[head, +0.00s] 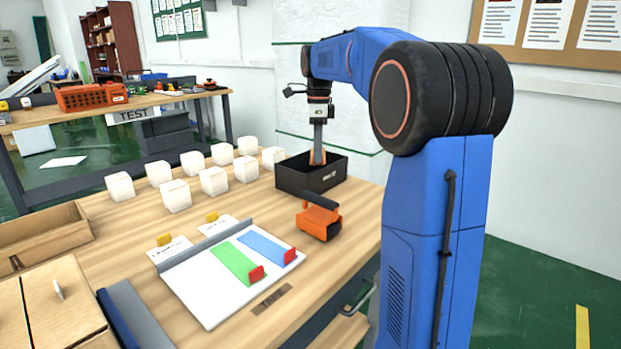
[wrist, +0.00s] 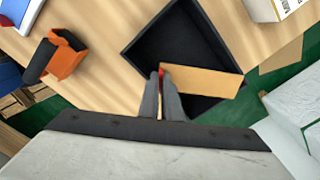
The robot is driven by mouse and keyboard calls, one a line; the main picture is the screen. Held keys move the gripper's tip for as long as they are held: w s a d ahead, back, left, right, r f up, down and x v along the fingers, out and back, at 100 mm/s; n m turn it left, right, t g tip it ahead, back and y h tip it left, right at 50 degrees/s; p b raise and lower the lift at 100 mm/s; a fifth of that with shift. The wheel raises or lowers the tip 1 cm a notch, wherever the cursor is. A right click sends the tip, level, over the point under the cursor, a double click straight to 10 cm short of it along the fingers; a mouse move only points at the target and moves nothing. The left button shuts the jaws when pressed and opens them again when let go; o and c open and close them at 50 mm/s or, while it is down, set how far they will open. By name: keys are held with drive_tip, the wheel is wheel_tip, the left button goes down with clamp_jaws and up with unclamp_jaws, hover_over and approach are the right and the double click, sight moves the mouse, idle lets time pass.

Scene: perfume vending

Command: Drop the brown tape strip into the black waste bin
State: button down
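The black waste bin (head: 296,181) is an open box on the wooden table, near its far right edge. It also shows in the wrist view (wrist: 152,45). My gripper (head: 317,150) points down over the bin, with its tips at about rim level. In the wrist view my gripper (wrist: 164,74) has its fingertips close together on the end of the brown tape strip (wrist: 207,82). The strip sticks out to the right across the bin opening, with a small red patch at the tips. In the head view only a small orange-brown piece shows at the fingertips.
An orange and black tape dispenser (head: 319,222) stands in front of the bin. Several white cubes (head: 214,180) stand left of it. A white board (head: 205,303) with green and blue strips lies nearer. A small brown label (head: 271,298) lies by the front edge.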

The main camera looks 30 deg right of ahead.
drive_tip(key=c, duration=1.9)
unclamp_jaws()
drive_tip(key=shift+r, duration=0.1)
wheel_tip(320, 180, up, 17)
